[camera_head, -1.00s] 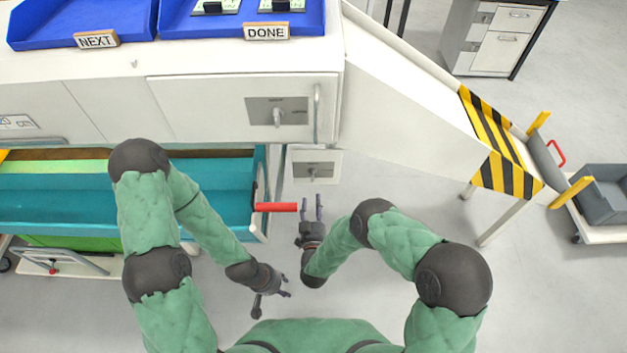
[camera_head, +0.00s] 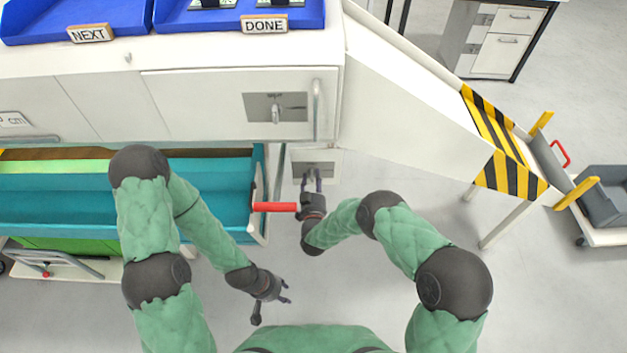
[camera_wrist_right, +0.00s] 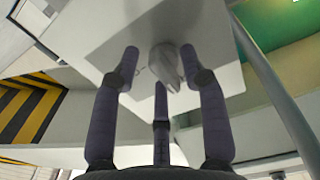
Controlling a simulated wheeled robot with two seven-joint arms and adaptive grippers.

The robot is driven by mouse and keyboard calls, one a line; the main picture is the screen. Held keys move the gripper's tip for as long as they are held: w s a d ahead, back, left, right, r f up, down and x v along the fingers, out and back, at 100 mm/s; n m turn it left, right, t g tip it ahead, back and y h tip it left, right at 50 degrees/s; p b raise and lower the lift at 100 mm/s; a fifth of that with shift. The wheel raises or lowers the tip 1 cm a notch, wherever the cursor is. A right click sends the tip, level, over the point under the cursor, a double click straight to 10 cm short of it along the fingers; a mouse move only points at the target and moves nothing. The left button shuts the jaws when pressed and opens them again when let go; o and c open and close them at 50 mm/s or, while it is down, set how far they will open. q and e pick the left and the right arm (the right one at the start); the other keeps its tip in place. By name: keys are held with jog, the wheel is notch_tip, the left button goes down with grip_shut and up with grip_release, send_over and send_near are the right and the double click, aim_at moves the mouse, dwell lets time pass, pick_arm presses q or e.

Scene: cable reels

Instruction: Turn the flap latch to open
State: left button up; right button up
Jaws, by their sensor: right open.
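The flap latch is a grey knob on a plate (camera_head: 327,169) on the small white panel below the cabinet, partly hidden behind my right gripper. My right gripper (camera_head: 312,181) is open in front of it. In the right wrist view, the knob (camera_wrist_right: 168,66) sits between the spread fingertips of my right gripper (camera_wrist_right: 160,72); I cannot tell whether they touch it. A similar latch (camera_head: 276,112) is on the cabinet front above. My left gripper (camera_head: 273,302) is open and empty, low in the head view, away from the panel.
A red handle (camera_head: 275,207) sticks out from the teal cart (camera_head: 215,208) just left of my right gripper. A vertical grey handle (camera_head: 317,110) is on the cabinet. A white chute (camera_head: 410,105) with striped edges slopes down to the right. Floor at lower right is clear.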

grip_shut()
